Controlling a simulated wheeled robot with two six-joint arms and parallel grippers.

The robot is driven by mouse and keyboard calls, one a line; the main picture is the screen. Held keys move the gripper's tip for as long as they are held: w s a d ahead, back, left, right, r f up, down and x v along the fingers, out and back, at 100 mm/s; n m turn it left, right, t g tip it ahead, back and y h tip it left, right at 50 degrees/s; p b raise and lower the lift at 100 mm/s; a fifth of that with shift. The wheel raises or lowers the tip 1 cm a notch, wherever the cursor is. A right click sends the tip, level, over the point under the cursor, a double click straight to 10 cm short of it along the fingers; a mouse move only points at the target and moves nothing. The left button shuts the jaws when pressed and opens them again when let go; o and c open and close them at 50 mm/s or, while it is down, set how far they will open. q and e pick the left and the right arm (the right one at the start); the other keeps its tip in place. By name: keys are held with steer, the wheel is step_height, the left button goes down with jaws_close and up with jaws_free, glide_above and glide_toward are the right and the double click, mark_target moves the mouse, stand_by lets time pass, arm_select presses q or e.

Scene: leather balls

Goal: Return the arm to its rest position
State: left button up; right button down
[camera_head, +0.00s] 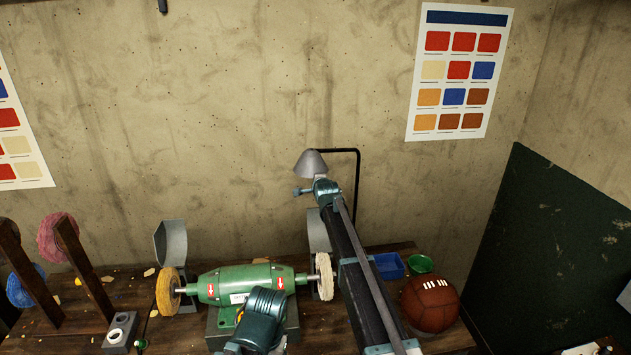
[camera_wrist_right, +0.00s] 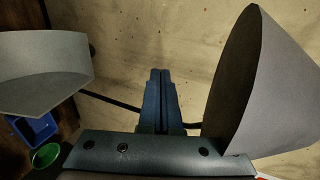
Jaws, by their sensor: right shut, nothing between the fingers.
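My right arm (camera_head: 358,265) reaches up from the lower right over the workbench, its wrist in front of the wall. In the right wrist view the right gripper (camera_wrist_right: 158,74) has its fingers together, with nothing between them. A grey cone-shaped lamp shade (camera_head: 311,163) is right by the wrist in the head view; it also fills the right side of the right wrist view (camera_wrist_right: 235,75). I cannot tell whether they touch. A teal joint of mine (camera_head: 262,318) shows at the bottom centre. My left gripper is not in view.
A green polishing machine (camera_head: 250,284) with a yellow wheel (camera_head: 169,291) and a white wheel (camera_head: 324,276) stands on the bench below. A brown leather ball (camera_head: 431,303), blue tray (camera_head: 387,266) and green bowl (camera_head: 421,264) lie right of the arm. Wooden posts (camera_head: 30,272) stand left.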

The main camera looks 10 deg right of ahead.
steer(key=s+a+f+n+g+b, duration=0.35)
steer(key=s+f, duration=0.35)
steer(key=s, duration=0.3)
steer(key=s+a+f+n+g+b, duration=0.2)
steer(key=s+f+n+b, duration=0.2)
steer(key=s+f, duration=0.45)
steer(key=s+a+f+n+g+b, duration=0.2)
steer(key=s+f+n+b, duration=0.25)
steer(key=s, duration=0.65)
arm_select(q)
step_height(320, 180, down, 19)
steer(key=b, duration=0.8)
arm_select(e)
steer(key=s+f+n+g, duration=0.3)
steer(key=s+f, duration=0.3)
steer(key=s, duration=0.8)
steer(key=s+d+f+n+g+h, duration=0.1)
steer(key=s+f+n+g, duration=0.2)
steer(key=s, duration=1.2)
step_height(320, 180, down, 4)
steer(key=n, duration=0.3)
steer(key=shift+s+g+h, duration=0.25)
steer(key=shift+g+h, duration=0.05)
steer(key=shift+g, duration=0.05)
steer(key=shift+f, duration=0.1)
